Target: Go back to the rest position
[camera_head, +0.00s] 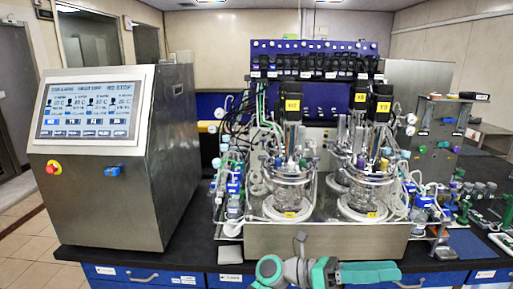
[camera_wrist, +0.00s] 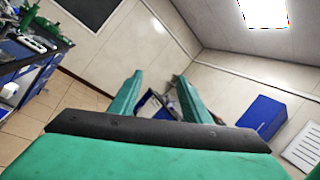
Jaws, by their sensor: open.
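My gripper (camera_wrist: 158,80) shows in the wrist view as two green fingers standing well apart. The gap between them is empty, and they touch nothing. It points toward a pale wall corner, away from the bench. In the head view, part of my grey and green arm shows low at the front of the bench. The two bioreactors, left (camera_head: 288,195) and right (camera_head: 368,190), stand upright side by side on a steel base, apart from my arm.
A steel control cabinet with a lit screen (camera_head: 88,108) stands at the left of the black bench. Blue drawers (camera_head: 150,277) line the bench front. Tubing and small fittings crowd the right side. The wrist view shows a blue box (camera_wrist: 262,116) and tiled floor (camera_wrist: 88,97).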

